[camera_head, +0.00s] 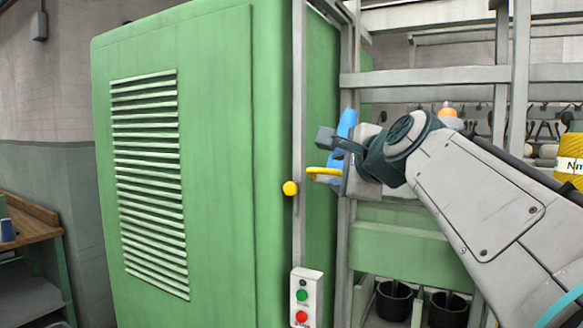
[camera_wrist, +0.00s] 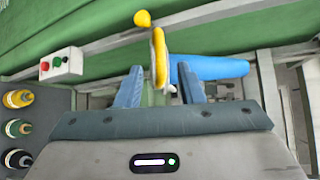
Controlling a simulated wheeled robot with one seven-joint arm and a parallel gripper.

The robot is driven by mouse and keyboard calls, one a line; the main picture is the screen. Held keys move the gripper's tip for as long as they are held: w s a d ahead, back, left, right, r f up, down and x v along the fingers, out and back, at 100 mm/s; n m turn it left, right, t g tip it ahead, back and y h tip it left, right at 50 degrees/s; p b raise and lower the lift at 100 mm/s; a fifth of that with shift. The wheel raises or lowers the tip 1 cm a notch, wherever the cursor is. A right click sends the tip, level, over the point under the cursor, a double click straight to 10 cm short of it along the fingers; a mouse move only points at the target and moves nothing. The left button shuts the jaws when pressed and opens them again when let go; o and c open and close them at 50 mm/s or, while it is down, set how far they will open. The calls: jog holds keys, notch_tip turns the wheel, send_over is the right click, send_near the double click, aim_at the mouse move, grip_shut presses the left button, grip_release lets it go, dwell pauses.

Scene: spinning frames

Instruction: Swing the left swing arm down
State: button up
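A blue rounded part (camera_head: 346,123) with a yellow curved piece (camera_head: 322,171) stands at the right edge of the green cabinet, by the grey frame. I take this to be the swing arm, though the frames do not make that certain. My gripper (camera_head: 331,152) is beside it. In the wrist view my gripper (camera_wrist: 161,82) is open. The yellow piece (camera_wrist: 160,58) shows between the fingertips and a little beyond them. The blue part (camera_wrist: 212,70) runs off to the right behind the right finger. Whether a finger touches it, I cannot tell.
A yellow knob (camera_head: 290,188) sits on a grey upright of the green cabinet (camera_head: 220,150). A control box (camera_head: 306,297) with green and red buttons is below. Grey rails (camera_head: 430,75) cross at the right. Dark pots (camera_head: 394,300) stand low. A wooden bench (camera_head: 30,222) is at the left.

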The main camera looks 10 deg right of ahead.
aim_at(328, 171)
jog(key=p+x, duration=0.1)
jog(key=x, duration=0.5)
jog(key=shift+w+f, duration=0.1)
jog(key=shift+w, duration=0.2)
